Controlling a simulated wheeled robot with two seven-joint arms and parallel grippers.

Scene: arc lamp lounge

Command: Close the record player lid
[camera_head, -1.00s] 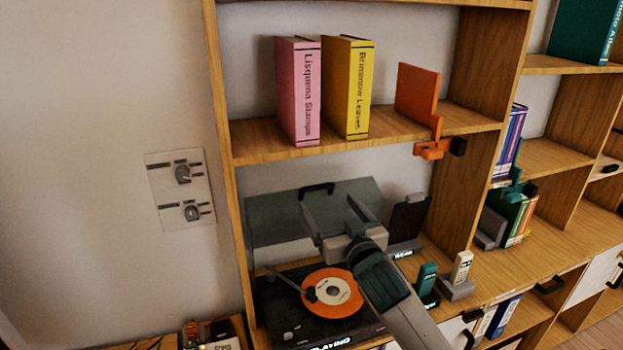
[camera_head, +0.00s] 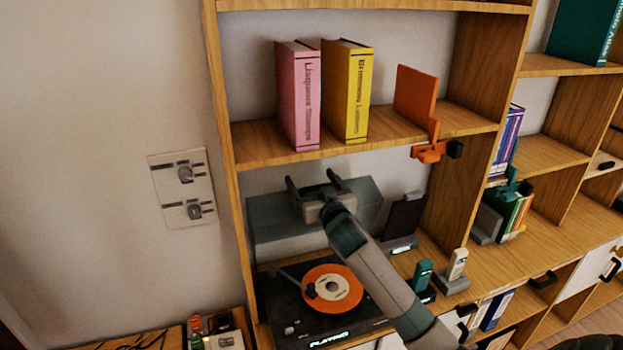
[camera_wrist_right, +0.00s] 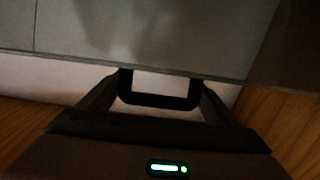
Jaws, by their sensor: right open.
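The record player (camera_head: 290,318) stands on a lower shelf, with an orange record (camera_head: 332,289) on it. Its grey see-through lid (camera_head: 270,218) is raised behind the record; it also fills the top of the right wrist view (camera_wrist_right: 160,35). My right gripper (camera_head: 312,182) is open at the upper part of the lid. In the right wrist view, the lid's black handle (camera_wrist_right: 160,101) lies between the open fingers (camera_wrist_right: 160,95), which are not closed on it. In the head view the gripper largely hides the handle. My left gripper is not in view.
A shelf above holds a pink book (camera_head: 299,98), a yellow book (camera_head: 347,92) and an orange bookend (camera_head: 415,100). A dark stand (camera_head: 403,220) and small handsets (camera_head: 457,264) stand right of the player. The bookcase upright (camera_head: 228,160) is close on the left.

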